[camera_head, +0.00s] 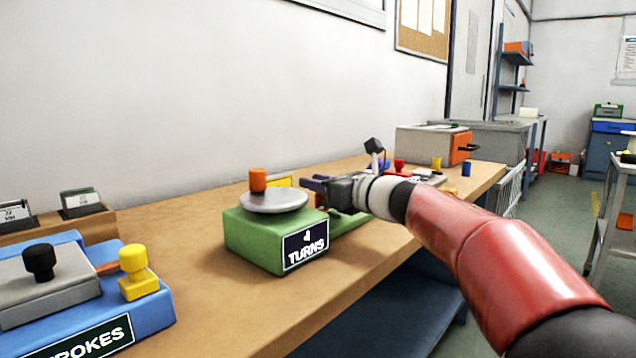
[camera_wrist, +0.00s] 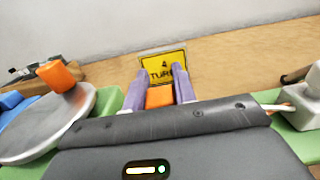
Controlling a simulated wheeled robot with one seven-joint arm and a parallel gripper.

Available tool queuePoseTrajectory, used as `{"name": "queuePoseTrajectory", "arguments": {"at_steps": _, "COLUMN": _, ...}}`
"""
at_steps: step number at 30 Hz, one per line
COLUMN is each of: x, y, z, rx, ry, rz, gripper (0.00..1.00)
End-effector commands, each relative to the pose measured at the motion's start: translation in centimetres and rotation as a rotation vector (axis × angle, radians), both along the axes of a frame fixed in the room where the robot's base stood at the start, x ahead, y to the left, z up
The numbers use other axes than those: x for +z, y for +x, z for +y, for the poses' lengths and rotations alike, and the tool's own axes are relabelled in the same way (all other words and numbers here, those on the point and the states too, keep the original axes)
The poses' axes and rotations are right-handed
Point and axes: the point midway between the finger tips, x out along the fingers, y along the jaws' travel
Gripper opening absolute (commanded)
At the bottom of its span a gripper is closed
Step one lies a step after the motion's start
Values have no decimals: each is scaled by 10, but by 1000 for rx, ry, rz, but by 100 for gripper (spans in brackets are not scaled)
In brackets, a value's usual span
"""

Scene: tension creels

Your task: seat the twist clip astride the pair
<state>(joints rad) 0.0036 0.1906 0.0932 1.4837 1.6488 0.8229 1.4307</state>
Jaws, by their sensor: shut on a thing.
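My gripper (camera_wrist: 160,94) has two purple fingers, shut on a small orange piece that I take to be the twist clip (camera_wrist: 160,98). In the head view my gripper (camera_head: 318,184) is low over the far side of the green turns unit (camera_head: 262,247), and the clip cannot be made out there. At the right of the wrist view a short pale and orange strand (camera_wrist: 279,107) runs to a grey block (camera_wrist: 303,105); it may be part of the pair. The rest of the pair is hidden behind my gripper's dark body, and I cannot tell whether the clip touches it.
A grey disc (camera_head: 273,203) with an orange knob (camera_head: 258,179) sits on the green unit. A yellow sign (camera_wrist: 163,69) stands beyond my fingertips. A blue unit (camera_head: 150,308) with black and yellow knobs is at left. Bare bench (camera_head: 195,235) lies between the units.

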Motion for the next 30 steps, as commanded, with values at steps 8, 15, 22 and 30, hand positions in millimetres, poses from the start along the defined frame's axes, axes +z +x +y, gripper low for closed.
{"name": "queuePoseTrajectory", "arguments": {"at_steps": 8, "x": 1, "y": 0, "z": 0, "rx": 0, "ry": 0, "rz": 0, "gripper": 4}}
{"name": "queuePoseTrajectory", "arguments": {"at_steps": 15, "x": 0, "y": 0, "z": 0, "rx": 0, "ry": 0, "rz": 0, "gripper": 4}}
{"name": "queuePoseTrajectory", "arguments": {"at_steps": 22, "x": -2, "y": 0, "z": 0, "rx": 0, "ry": 0, "rz": 0, "gripper": 4}}
{"name": "queuePoseTrajectory", "arguments": {"at_steps": 30, "x": -9, "y": 0, "z": 0, "rx": 0, "ry": 0, "rz": 0, "gripper": 4}}
